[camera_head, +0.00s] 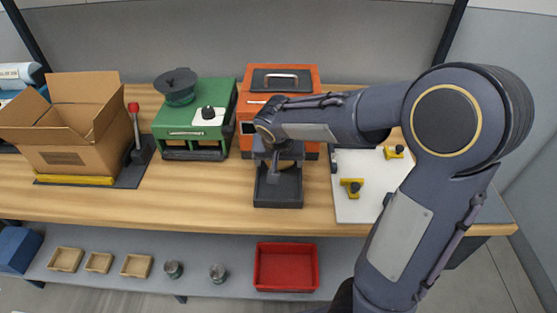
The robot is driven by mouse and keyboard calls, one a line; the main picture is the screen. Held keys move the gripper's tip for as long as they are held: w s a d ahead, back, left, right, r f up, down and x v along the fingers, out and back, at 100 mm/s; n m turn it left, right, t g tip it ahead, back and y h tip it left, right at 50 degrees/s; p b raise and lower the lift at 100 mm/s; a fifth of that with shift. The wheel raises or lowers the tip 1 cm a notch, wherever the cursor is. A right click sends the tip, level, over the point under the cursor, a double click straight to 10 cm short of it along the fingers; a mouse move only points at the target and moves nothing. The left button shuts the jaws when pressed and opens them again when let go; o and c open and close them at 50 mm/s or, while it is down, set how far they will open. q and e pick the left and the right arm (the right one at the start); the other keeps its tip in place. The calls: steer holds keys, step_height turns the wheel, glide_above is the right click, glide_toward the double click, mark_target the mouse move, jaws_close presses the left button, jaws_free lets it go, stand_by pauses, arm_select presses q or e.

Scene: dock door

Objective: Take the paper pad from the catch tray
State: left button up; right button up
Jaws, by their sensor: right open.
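The dark catch tray (278,203) sits on the bench at the front of the orange machine (310,80). My right gripper (275,172) points down over the tray, in front of the machine. Its fingers look open, and they are dark against the dark tray. I cannot make out the paper pad; the gripper and wrist cover the back of the tray. I cannot tell whether the fingers touch anything. My left gripper is not in view.
A green machine (222,100) with a black hopper and an open cardboard box (75,155) beside a red-knobbed lever (134,107) stand to the left. A white board (353,212) with yellow clamps lies to the right. A red bin (287,243) is on the shelf below.

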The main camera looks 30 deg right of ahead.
steer(key=shift+w+d+f, duration=0.2)
steer(key=shift+f, duration=0.45)
steer(key=c, duration=0.7)
steer(key=shift+c, duration=0.2)
